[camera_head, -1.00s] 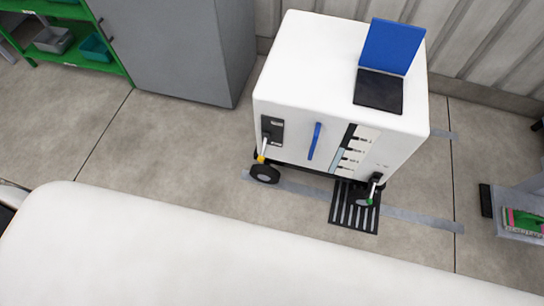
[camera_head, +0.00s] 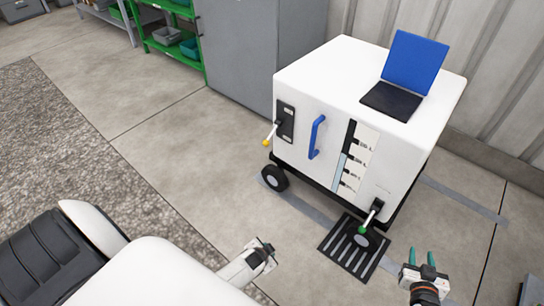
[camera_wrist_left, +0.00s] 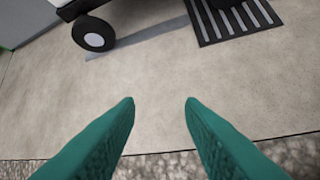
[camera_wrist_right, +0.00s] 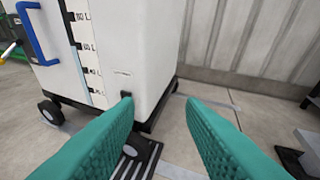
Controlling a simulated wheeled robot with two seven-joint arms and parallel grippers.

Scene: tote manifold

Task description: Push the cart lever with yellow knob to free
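The white cart (camera_head: 375,110) stands on dark wheels in the middle right of the head view. Its lever with the yellow knob (camera_head: 267,142) sticks out from a black plate at the left of the front face. The yellow knob also shows at the left edge of the right wrist view (camera_wrist_right: 8,52). A second lever with a green knob (camera_head: 363,229) is low at the right. My left gripper (camera_head: 268,250) is in front of the cart, apart from it; its fingers are spread and empty in its wrist view. My right gripper (camera_head: 422,262) is open and empty, right of the green knob.
A blue handle (camera_head: 316,136) is on the cart's front. A blue and black laptop-like panel (camera_head: 412,72) sits on top. A black floor grate (camera_head: 350,246) lies at the cart's front right. A grey cabinet (camera_head: 255,50) stands behind at left.

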